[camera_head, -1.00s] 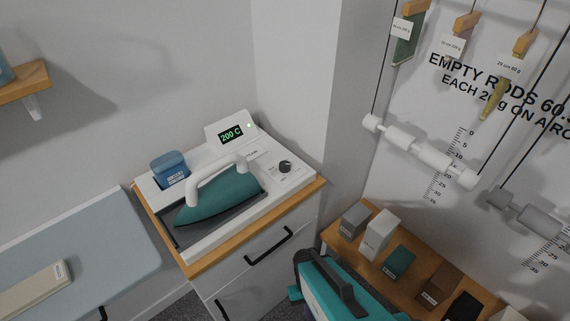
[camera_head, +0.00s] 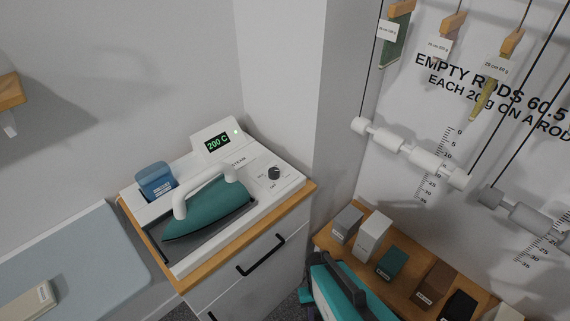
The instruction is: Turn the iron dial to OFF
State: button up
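The iron dial (camera_head: 274,173) is a small dark round knob on the white iron station (camera_head: 287,186), at its right end. Small labels are printed around the dial, too small to read. The display (camera_head: 217,142) behind the iron reads 200 C in green, with a small light beside it. The teal iron (camera_head: 208,211) with a white handle (camera_head: 204,184) rests on the station, left of the dial. A teal and dark part at the bottom centre seems to be my own body. My gripper is not in view.
A blue container (camera_head: 156,181) stands at the station's back left. The station sits on a wooden-topped drawer cabinet (camera_head: 249,243) in a wall corner. A light-blue board (camera_head: 75,255) lies left. Right are a wooden shelf with several blocks (camera_head: 372,235) and hanging rods (camera_head: 412,152).

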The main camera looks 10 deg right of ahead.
aim_at(273, 172)
jog(key=z, duration=0.4)
jog(key=k, duration=1.9)
jog(key=u, duration=0.35)
jog(key=i, duration=1.05)
jog(key=u, duration=0.05)
